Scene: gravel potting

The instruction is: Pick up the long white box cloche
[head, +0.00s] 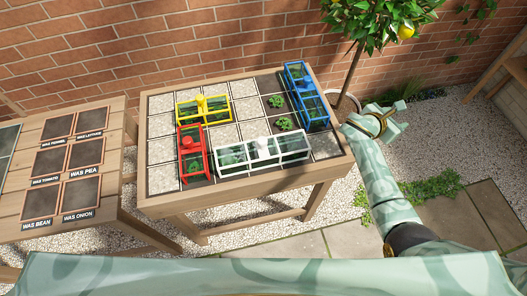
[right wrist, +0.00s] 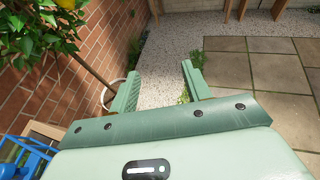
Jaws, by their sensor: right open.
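The long white box cloche (head: 263,152) lies along the front right of the gridded planting table (head: 165,206), with clear panels, a white frame and a knob on top. Dark soil and green plants show through it. My right gripper (head: 388,117) is open and empty, off the table's right side, to the right of the white cloche and apart from it. Its two fingers also show spread in the right wrist view (right wrist: 160,84), with only gravel and paving beyond them. The white cloche does not show in that view. My left gripper is not in view.
A blue cloche (head: 307,97) stands at the table's back right, between gripper and far cells. A red cloche (head: 192,152) and a yellow cloche (head: 203,108) stand left. A potted lemon tree (head: 365,22) rises behind the right corner. A labelled side table (head: 120,215) stands left.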

